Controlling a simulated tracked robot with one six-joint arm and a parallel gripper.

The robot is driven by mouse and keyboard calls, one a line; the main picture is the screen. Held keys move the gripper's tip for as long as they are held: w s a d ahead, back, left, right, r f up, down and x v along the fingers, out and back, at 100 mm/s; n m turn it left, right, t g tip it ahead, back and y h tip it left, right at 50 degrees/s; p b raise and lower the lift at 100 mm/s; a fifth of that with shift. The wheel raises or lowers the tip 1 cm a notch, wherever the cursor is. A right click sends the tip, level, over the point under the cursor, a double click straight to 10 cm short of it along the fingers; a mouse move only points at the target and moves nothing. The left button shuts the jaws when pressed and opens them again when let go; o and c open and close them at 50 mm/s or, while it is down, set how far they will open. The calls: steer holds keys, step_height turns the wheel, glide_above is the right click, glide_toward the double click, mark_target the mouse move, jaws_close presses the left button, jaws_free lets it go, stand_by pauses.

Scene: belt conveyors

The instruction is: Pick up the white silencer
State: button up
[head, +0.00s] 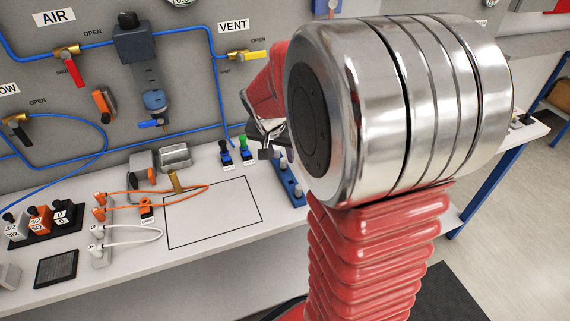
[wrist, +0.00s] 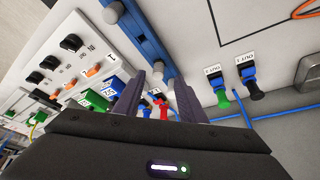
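A blue rack (head: 291,188) stands on the bench right of the marked rectangle, with small pale knob-like pieces in it. One pale piece (head: 298,190) is at its front end; which is the white silencer I cannot tell. In the head view my gripper (head: 264,143) is above the rack's back end, partly hidden by my arm.
Green and blue fittings (head: 235,153) stand beside the rack. Orange tubing (head: 150,190) and white tubing (head: 135,235) lie at left. The panel behind holds a regulator (head: 135,42) and valves (head: 240,54). A switch panel (wrist: 60,55) is near the rack.

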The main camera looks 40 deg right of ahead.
mark_target(283, 159)
steer(key=shift+x, duration=2.15)
steer(key=shift+s+d, duration=0.15)
steer(key=shift+c, duration=0.6)
jaws_close()
